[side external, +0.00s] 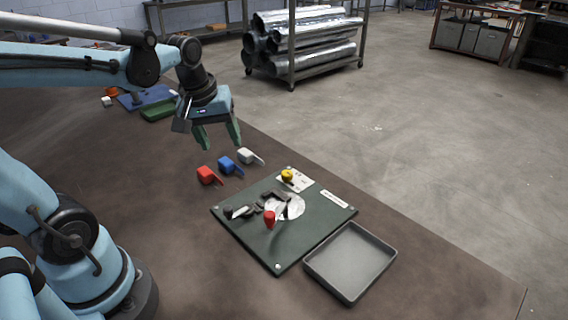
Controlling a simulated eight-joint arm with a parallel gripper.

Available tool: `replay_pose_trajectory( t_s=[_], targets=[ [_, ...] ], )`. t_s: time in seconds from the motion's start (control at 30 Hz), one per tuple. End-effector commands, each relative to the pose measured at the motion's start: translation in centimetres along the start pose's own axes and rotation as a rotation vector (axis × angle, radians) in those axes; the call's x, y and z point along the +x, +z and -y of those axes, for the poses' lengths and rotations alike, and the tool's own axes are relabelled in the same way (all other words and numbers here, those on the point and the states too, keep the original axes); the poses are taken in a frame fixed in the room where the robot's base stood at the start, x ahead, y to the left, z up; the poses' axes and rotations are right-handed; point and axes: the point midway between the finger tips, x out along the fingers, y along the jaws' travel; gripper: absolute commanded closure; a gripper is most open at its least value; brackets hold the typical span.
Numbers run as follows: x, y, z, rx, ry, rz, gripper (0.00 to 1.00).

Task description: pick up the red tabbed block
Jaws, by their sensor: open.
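The red tabbed block (207,175) lies on the brown table, leftmost in a row with a blue tabbed block (229,164) and a white tabbed block (250,156). My gripper (219,146) points down above the row, with its two green fingers apart and nothing between them. The fingertips are higher in the picture than the red block and apart from it. No block is hidden by my gripper.
A green board (252,238) with dark clamp parts, a red knob (269,218) and a yellow knob (288,175) lies in front of the blocks. A grey tray (350,262) is beside it. A blue mat (147,96) and a green case (158,111) lie farther back.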

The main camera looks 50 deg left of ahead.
Motion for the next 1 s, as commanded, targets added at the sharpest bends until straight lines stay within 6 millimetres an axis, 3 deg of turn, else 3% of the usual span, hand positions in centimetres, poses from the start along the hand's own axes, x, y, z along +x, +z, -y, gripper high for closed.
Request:
replay_pose_trajectory(
  t_s=[0.03, 0.2, 0.4, 0.57, 1.0],
  targets=[
    [0.3, -1.5, 1.0, -0.117, -0.035, 0.03, 0.38],
    [1.2, -4.5, 4.3, -0.468, -0.145, 0.123, 0.38],
    [1.9, -6.1, 6.7, -0.696, -0.221, 0.176, 0.38],
    [2.7, -6.2, 7.1, -0.736, -0.235, 0.185, 0.38],
    [8.1, -4.8, 7.9, -0.731, -0.233, 0.183, 0.38]
  ],
)
